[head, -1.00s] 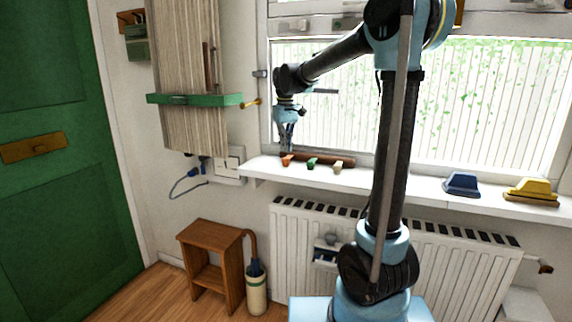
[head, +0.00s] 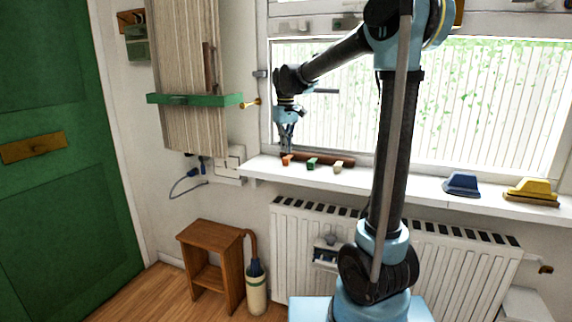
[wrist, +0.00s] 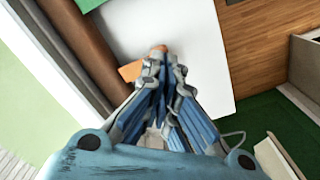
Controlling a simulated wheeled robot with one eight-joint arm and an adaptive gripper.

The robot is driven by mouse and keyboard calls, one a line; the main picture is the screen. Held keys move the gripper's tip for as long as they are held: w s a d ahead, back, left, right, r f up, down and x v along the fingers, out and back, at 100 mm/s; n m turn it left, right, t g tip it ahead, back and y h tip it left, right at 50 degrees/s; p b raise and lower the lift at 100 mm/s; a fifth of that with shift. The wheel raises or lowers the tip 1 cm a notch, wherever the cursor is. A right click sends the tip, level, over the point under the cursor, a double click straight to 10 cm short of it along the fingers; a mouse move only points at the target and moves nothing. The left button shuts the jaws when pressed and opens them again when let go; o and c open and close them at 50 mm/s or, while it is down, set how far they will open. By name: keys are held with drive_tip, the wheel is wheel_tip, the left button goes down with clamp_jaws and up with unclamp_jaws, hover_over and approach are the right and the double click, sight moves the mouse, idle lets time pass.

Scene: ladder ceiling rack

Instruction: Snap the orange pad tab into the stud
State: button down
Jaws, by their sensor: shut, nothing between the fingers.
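The small orange pad tab (head: 286,160) is at the left end of a row of coloured tabs by a brown bar on the white windowsill. My gripper (head: 287,150) points down right over the orange tab, its fingers shut and empty. In the wrist view the shut fingertips (wrist: 165,64) partly cover the orange tab (wrist: 129,71), which shows left of and beyond them. I cannot tell whether they touch it. The stud is hidden or too small to make out.
A green tab (head: 311,163) and a cream tab (head: 338,167) sit to the right on the sill (head: 400,183). A blue block (head: 461,183) and a yellow block (head: 531,191) stand farther right. The brown bar (head: 335,158) runs behind the tabs, close to the window.

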drive_tip(key=shift+f, duration=1.25)
idle(0.5)
drive_tip(key=shift+r, duration=2.5)
drive_tip(key=shift+m+t, duration=0.3)
drive_tip(key=shift+m, duration=0.5)
drive_tip(key=s+d, duration=0.2)
drive_tip(key=s+d+f, duration=0.1)
drive_tip(key=s+d, duration=0.5)
drive_tip(key=shift+d+f, duration=0.2)
drive_tip(key=shift+f, duration=0.15)
drive_tip(key=s+d+f+m, duration=0.1)
drive_tip(key=s+d+f, duration=0.3)
drive_tip(key=s+f, duration=0.2)
drive_tip(key=s+d+f+m+t, duration=0.1)
drive_tip(key=s+d+f, duration=0.3)
drive_tip(key=s, duration=0.5)
drive_tip(key=s+d+f+m, duration=0.2)
drive_tip(key=s+d+f, duration=0.3)
drive_tip(key=s+f, duration=0.3)
drive_tip(key=shift+s+f+m+t, duration=0.3)
drive_tip(key=shift+s+f+m, duration=0.1)
drive_tip(key=shift+f, duration=0.15)
drive_tip(key=shift+d, duration=0.1)
